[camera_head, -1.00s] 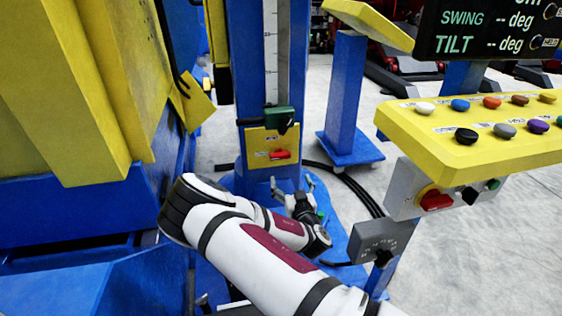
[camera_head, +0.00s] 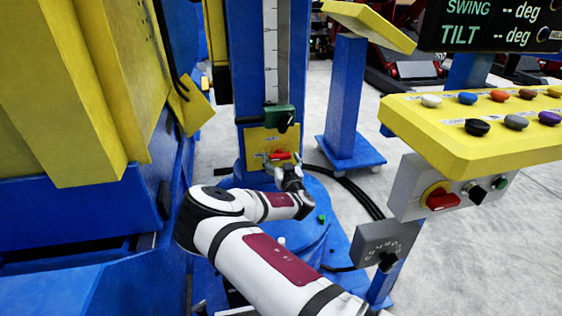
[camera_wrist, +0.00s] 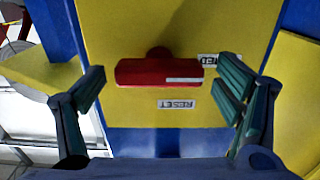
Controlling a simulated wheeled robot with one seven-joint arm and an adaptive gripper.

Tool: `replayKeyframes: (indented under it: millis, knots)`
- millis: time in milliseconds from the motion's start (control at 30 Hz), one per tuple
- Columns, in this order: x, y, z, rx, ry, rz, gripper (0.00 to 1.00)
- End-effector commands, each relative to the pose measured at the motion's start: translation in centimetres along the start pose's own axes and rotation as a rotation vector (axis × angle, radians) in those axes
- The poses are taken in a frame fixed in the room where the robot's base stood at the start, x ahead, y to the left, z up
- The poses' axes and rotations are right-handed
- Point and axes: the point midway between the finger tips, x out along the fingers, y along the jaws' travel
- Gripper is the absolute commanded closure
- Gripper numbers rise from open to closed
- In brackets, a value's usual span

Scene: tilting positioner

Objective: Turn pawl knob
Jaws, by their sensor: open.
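The pawl knob (camera_wrist: 158,72) is a red bar-shaped handle on a yellow plate (camera_wrist: 130,112). In the wrist view it lies level across the picture, with a white mark at its right end. In the head view the red knob (camera_head: 279,155) shows on the yellow plate low on the blue column. My gripper (camera_wrist: 162,92) is open, with a dark green finger on either side of the knob and gaps between. In the head view my gripper (camera_head: 285,168) is close in front of the plate and partly covers it. I cannot tell its exact distance from the knob.
The blue column (camera_head: 247,70) carries a scale and a dark green block (camera_head: 279,117). A yellow button panel (camera_head: 480,130) with a red switch below stands at right. A large yellow and blue machine (camera_head: 75,95) fills the left.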

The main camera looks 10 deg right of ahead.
Motion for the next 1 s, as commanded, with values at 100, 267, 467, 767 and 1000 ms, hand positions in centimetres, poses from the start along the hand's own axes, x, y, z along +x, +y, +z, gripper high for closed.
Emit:
replayKeyframes:
  millis: [100, 267, 467, 767, 1000]
  knots:
    - [0.11, 0.03, 0.00, 0.000, 0.000, 0.000, 0.15]
    - [0.08, 0.04, -0.01, 0.000, 0.000, 0.001, 0.17]
    - [0.08, 0.04, -0.01, 0.000, 0.000, 0.001, 0.63]
    - [0.08, 0.12, -0.09, 0.016, 0.000, 0.002, 0.63]
    - [0.11, 0.35, -0.36, 0.109, 0.002, 0.006, 0.63]
